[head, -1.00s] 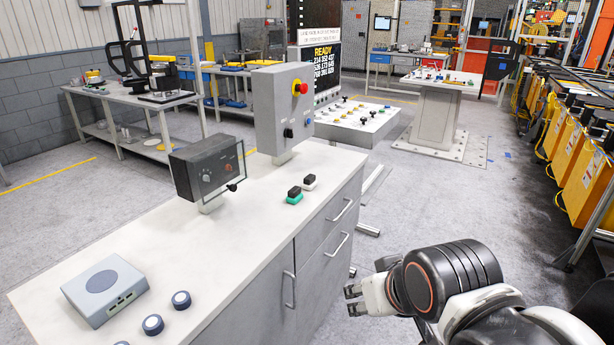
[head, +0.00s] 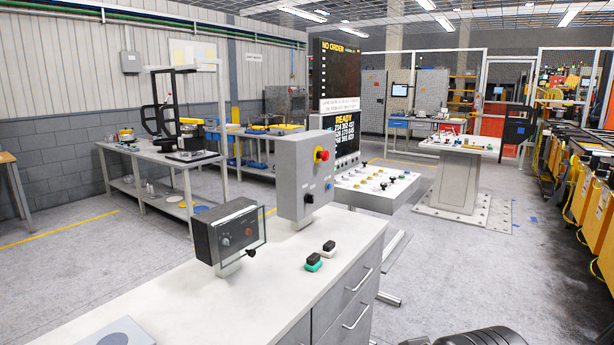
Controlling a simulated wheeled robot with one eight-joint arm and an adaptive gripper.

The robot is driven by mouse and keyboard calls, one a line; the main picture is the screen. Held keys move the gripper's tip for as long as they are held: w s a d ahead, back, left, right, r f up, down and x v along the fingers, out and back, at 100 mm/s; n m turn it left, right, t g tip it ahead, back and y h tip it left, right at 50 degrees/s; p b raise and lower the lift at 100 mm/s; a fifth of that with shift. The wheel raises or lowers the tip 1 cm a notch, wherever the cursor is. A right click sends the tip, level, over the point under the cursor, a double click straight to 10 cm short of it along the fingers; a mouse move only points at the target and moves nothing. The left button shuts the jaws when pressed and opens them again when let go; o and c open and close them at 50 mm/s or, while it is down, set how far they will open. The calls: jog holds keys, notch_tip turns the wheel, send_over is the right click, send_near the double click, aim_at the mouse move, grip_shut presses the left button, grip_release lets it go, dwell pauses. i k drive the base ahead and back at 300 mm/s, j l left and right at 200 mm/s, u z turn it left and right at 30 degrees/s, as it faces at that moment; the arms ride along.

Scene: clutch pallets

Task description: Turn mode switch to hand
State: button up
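A grey upright control box (head: 298,180) stands on the white-topped cabinet. It has a red button on a yellow base (head: 321,155), a black switch (head: 309,198) below it and a small blue spot on its side. Left of it stands a dark box with a clear front (head: 232,232), with small knobs behind the front and a black knob (head: 250,252) at its lower edge. I cannot tell which control is the mode switch, and no label is readable. Only a dark piece of my arm shows at the bottom edge; my gripper is out of view.
The cabinet top (head: 190,305) is mostly bare. A green-and-black block (head: 314,262) and a white-and-black block (head: 328,249) lie on it, and a grey-blue device (head: 118,334) is cut off at the bottom. Open floor (head: 450,265) lies to the right. A panel of buttons (head: 376,186) stands behind.

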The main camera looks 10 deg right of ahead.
aim_at(309, 198)
jog(key=i+l+z, duration=0.1)
jog(key=i+l, duration=0.25)
jog(key=i+l+z, duration=0.1)
jog(key=i+l, duration=0.2)
jog(key=i, duration=0.2)
